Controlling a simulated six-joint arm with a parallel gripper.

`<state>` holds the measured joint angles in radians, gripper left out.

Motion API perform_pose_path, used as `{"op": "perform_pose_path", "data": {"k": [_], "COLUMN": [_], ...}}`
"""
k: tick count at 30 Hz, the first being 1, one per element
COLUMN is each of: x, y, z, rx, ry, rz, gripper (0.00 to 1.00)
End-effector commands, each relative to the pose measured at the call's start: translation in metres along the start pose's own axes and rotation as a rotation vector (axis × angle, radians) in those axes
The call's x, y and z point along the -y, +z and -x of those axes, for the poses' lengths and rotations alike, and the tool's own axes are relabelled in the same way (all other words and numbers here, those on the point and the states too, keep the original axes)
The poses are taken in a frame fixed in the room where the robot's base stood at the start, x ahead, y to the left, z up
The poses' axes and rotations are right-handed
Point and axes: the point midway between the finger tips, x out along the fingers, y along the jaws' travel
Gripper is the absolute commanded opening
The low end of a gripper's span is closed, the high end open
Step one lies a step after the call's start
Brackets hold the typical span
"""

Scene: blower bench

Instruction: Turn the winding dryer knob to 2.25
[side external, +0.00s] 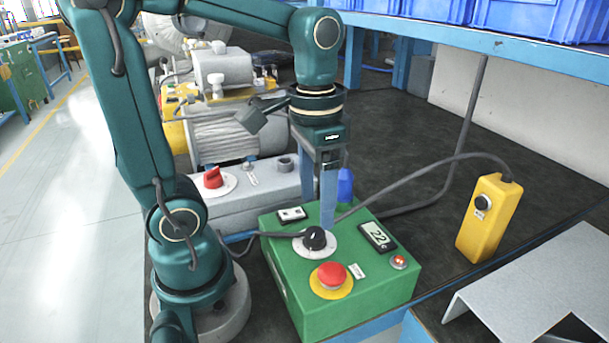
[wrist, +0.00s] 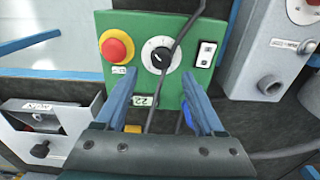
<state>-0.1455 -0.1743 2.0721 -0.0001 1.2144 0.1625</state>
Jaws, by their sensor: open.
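A black knob (side external: 315,238) sits on a white round dial on the green box (side external: 290,300). It also shows in the wrist view (wrist: 160,57), between and just beyond the fingertips. The dial's marks and the knob's setting are too small to read. A display (side external: 378,236) beside it reads about 22. No name is legible, so I cannot tell which knob here is the winding dryer's. My gripper (side external: 327,218) points down over the knob, with its fingers apart and empty. In the wrist view the open gripper (wrist: 158,78) has a fingertip on either side, below the dial.
A red mushroom button (side external: 331,277), red lamp (side external: 399,262) and switch plate (side external: 292,214) share the box. A red knob (side external: 213,177), a yellow pendant (side external: 488,217) and another black knob (wrist: 40,150) stand around.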

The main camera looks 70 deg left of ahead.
Motion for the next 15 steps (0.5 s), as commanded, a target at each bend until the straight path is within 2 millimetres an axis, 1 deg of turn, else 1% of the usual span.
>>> {"op": "perform_pose_path", "data": {"k": [5, 15], "x": [0.003, 0.003], "y": [0.000, 0.002], "z": [-0.012, -0.049], "rx": [0.035, 0.035], "ry": [0.006, 0.005], "rz": [0.017, 0.017], "gripper": [0.71, 0.71]}}
